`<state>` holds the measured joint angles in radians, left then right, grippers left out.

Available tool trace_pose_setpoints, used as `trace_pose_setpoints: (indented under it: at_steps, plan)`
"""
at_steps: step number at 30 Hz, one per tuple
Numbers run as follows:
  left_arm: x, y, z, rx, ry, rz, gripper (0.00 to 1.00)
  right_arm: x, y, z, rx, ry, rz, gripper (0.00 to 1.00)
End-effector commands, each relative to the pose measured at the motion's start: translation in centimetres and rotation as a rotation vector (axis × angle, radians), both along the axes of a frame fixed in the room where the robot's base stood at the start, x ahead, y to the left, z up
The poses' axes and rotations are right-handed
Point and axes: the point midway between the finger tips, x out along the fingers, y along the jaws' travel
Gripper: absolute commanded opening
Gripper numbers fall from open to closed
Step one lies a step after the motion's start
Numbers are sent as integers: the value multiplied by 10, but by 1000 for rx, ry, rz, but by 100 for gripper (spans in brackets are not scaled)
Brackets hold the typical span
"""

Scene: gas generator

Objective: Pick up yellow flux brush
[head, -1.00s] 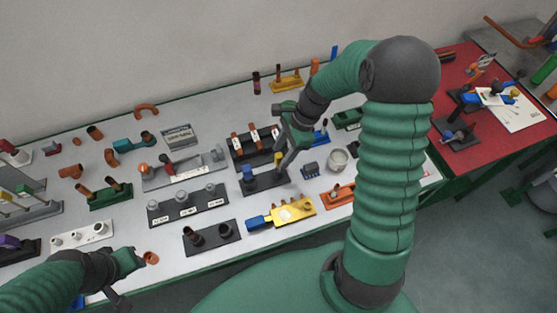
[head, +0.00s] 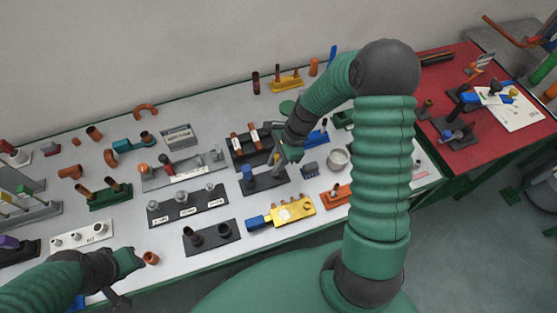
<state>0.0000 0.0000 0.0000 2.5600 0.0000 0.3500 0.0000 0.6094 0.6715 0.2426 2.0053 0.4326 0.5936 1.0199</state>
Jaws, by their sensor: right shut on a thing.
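The yellow flux brush (head: 277,158) shows as a small yellow piece above a dark holder (head: 265,183), which also carries a blue piece (head: 247,172). My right gripper (head: 280,157) is shut on the brush, which looks roughly upright. The fingers and wrist hide much of it, and I cannot tell whether its lower end is still in the holder. My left gripper (head: 122,285) is low at the left, near the table's front edge, beside a small copper fitting (head: 151,258). Its jaw opening is unclear.
A yellow block (head: 292,211) with a blue end lies in front of the holder. A white cup (head: 338,159) and a small grey-blue block (head: 310,169) stand to its right. A red table (head: 463,62) adjoins at right.

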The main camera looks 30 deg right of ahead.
Motion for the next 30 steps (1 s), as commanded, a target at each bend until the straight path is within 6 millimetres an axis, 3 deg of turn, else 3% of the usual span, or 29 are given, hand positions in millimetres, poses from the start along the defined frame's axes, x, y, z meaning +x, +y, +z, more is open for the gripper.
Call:
trace_pose_setpoints:
  at_steps: [10, 21, 30]
  plan:
    - [0, 0, 1, 0, 0, 0, 36, 0, 0, 7, -1, -1, 1, 0]
    - [0, 0, 5, 0, 0, 0, 36, 1, 0, 88, -2, -3, 2, 0]
    - [0, 0, 5, 0, 0, 0, 36, 1, 0, 100, 0, 0, -1, 0]
